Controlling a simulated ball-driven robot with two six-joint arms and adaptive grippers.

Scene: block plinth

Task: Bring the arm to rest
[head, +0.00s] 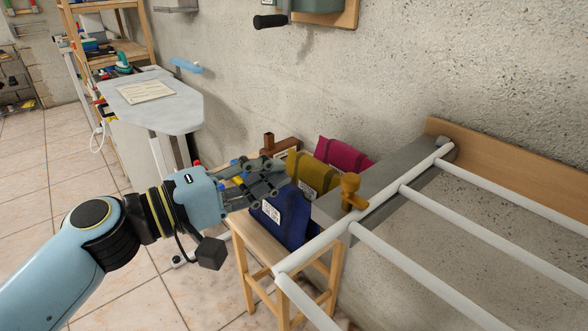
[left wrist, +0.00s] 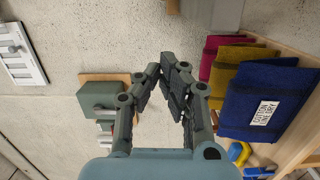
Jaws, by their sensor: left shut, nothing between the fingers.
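My left gripper (head: 268,187) reaches in from the left in the head view, its fingers above the wooden stool and close to the bags. In the left wrist view its fingers (left wrist: 172,72) are closed together with nothing between them. A blue bag (head: 283,222) with a white label stands on the stool just below and right of the fingers. An olive-yellow bag (head: 313,174) and a magenta bag (head: 345,155) stand behind it. In the left wrist view the blue bag (left wrist: 265,100) is right of the fingers. My right gripper shows in neither view.
The wooden stool (head: 247,232) stands against a rough wall. White rails (head: 470,210) and a mustard-coloured knobbed piece (head: 351,190) are at right. A grey board (head: 150,100) with a paper is farther back. Tiled floor (head: 50,180) is open at left.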

